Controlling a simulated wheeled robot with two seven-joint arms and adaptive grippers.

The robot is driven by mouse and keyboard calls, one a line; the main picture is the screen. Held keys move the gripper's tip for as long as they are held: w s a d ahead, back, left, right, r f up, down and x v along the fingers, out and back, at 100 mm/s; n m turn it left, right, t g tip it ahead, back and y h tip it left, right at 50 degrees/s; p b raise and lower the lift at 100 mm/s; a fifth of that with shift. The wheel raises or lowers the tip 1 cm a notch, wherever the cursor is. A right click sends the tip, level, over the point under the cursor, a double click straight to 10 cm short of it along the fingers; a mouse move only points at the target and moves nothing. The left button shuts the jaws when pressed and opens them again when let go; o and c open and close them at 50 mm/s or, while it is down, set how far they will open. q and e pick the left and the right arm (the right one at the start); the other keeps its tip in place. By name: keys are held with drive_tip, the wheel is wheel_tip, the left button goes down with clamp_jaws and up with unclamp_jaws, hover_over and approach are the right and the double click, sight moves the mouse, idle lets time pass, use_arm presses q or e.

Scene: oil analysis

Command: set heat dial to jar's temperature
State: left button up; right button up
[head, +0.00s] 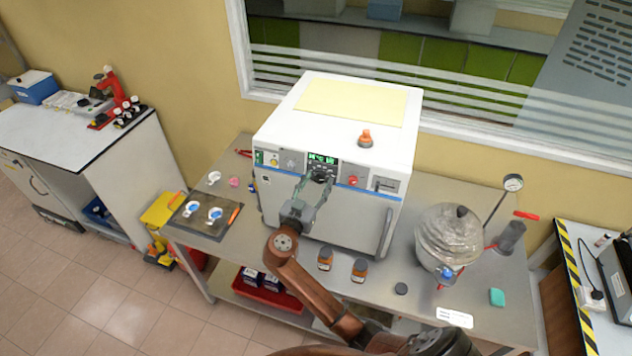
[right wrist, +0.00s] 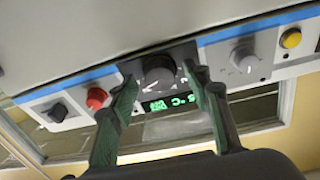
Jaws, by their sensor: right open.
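The heat dial is a black knob (right wrist: 158,72) with white markings around it. It sits beside a small lit green display (right wrist: 168,104), seen upside down in the right wrist view; its digits are hard to read. In the head view the display (head: 322,158) is on the front panel of a white oven (head: 330,212). My right gripper (right wrist: 165,80) is open, one finger on each side of the dial; I cannot tell whether they touch it. It also shows in the head view (head: 314,181). Two brown jars (head: 325,259) (head: 358,269) stand before the oven, labels unreadable. My left gripper is not in view.
Other controls flank the dial, including a grey knob (right wrist: 244,58) and a red button (right wrist: 96,97). A dark tray (head: 205,229) with white dishes lies left. An orange-topped item (head: 366,138) sits on the oven.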

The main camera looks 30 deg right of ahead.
drive_tip(key=shift+c, duration=0.5)
drive_tip(key=c, duration=1)
drive_tip(key=shift+a, duration=0.25)
drive_tip(key=shift+c, duration=0.3)
drive_tip(key=shift+d, duration=0.2)
drive_tip(key=shift+n+t+b, duration=0.3)
drive_tip(key=shift+n+b, duration=0.1)
drive_tip(key=shift+n, duration=0.8)
drive_tip(key=shift+s+d+n+t+y, duration=0.1)
drive_tip(key=shift+n+t+y, duration=0.4)
drive_tip(key=shift+n, duration=1.7)
drive_tip(key=shift+r, duration=0.1)
